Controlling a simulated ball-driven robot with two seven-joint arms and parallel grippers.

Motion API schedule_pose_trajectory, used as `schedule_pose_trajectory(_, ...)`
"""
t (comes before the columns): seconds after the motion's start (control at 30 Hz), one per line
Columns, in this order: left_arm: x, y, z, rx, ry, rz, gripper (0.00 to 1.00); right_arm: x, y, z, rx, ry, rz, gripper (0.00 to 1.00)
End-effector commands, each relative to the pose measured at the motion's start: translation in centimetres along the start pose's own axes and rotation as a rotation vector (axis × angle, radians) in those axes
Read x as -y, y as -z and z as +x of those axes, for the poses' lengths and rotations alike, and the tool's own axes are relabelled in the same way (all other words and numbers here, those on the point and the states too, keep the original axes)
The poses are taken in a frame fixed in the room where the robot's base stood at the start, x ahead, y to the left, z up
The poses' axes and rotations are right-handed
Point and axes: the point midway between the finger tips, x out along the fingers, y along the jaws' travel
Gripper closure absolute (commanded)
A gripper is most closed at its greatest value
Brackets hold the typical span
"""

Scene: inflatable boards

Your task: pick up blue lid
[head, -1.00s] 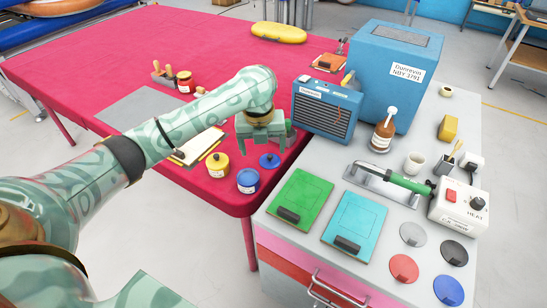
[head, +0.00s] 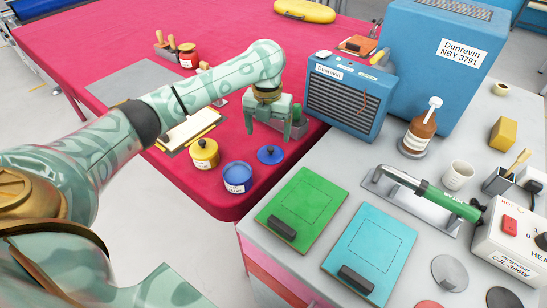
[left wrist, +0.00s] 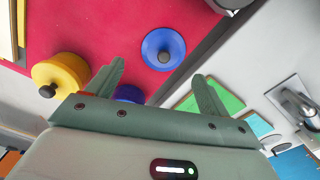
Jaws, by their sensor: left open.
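The blue lid (head: 270,154), a round disc with a dark knob, lies on the red table near its front right edge. It also shows in the left wrist view (left wrist: 162,48), beyond the gap between my fingers. My left gripper (head: 268,128) is open and empty, fingers pointing down, above and slightly behind the lid in the head view. In the left wrist view its two fingers (left wrist: 158,90) are spread apart. The blue pot (head: 236,177) stands open beside the lid, and the yellow lidded pot (head: 204,153) stands left of it. My right gripper is not seen.
The grey bench (head: 250,232) adjoins the red table (head: 105,55) on the right. It carries a green board (head: 301,205), a cyan board (head: 370,250), a hot tool (head: 430,195) and a blue heater (head: 345,98). A notepad (head: 188,128) lies behind the yellow pot.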

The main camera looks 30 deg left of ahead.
Motion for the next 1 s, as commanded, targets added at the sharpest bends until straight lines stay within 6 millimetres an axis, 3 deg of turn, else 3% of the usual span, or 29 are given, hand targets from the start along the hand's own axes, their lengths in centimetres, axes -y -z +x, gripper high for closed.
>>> schedule_pose_trajectory(0.03,0.0,0.0,1.0,-0.002,0.0,0.0,0.2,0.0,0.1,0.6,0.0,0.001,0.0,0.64)
schedule_pose_trajectory(0.27,0.2,-0.1,2.3,0.0,0.0,0.001,0.2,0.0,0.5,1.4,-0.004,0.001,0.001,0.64)
schedule_pose_trajectory(0.5,0.6,-0.2,6.5,-0.002,-0.001,0.0,0.2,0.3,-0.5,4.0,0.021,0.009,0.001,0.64)
schedule_pose_trajectory(0.77,0.6,-0.2,6.5,0.004,-0.001,0.0,0.2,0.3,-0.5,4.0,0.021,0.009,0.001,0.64)
schedule_pose_trajectory(1.0,0.6,-0.2,6.6,0.003,-0.001,0.0,0.84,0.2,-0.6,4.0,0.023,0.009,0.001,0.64)
